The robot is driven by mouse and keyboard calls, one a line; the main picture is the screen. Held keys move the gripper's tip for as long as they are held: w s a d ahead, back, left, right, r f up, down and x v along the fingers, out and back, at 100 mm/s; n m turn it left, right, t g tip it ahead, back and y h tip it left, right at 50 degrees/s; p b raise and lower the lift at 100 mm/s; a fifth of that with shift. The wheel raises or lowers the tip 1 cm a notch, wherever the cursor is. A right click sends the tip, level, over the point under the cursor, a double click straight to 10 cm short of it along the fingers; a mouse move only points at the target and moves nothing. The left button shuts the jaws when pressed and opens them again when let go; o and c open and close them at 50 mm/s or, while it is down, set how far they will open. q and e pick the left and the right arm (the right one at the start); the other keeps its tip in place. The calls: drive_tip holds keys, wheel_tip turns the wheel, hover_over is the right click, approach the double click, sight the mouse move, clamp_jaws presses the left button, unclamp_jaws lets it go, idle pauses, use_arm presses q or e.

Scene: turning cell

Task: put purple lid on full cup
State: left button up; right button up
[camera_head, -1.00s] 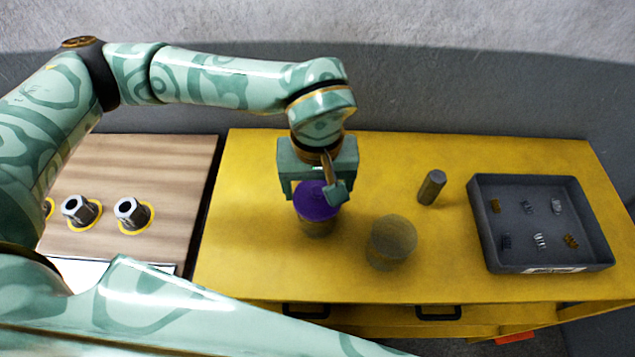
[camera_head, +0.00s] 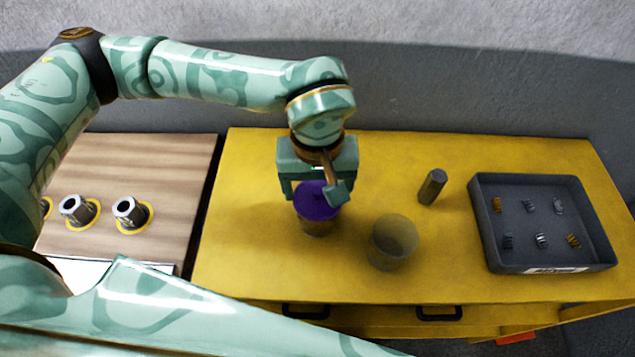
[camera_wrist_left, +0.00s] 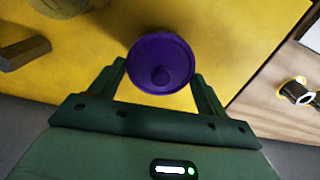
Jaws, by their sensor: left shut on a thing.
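The purple lid (camera_head: 316,203) is between the fingers of my left gripper (camera_head: 313,192), which is shut on it. In the left wrist view the round lid (camera_wrist_left: 160,62) sits between the fingertips and hides what is under it. A see-through cup (camera_head: 318,228) shows directly below the lid in the head view. I cannot tell whether the lid is seated on its rim or just above it. A second see-through cup (camera_head: 391,246) stands to the right and nearer, with no lid. I cannot tell how full either cup is. My right gripper is not in view.
A dark tray (camera_head: 492,257) with several small parts is at the right. Metal hex fittings (camera_head: 130,212) sit on a wooden board (camera_head: 160,165) at the left.

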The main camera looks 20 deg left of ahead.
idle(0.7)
use_arm(q)
drive_tip(key=o, duration=1)
drive_tip(key=shift+r+p, duration=2)
drive_tip(key=shift+r, duration=1.5)
clamp_jaws()
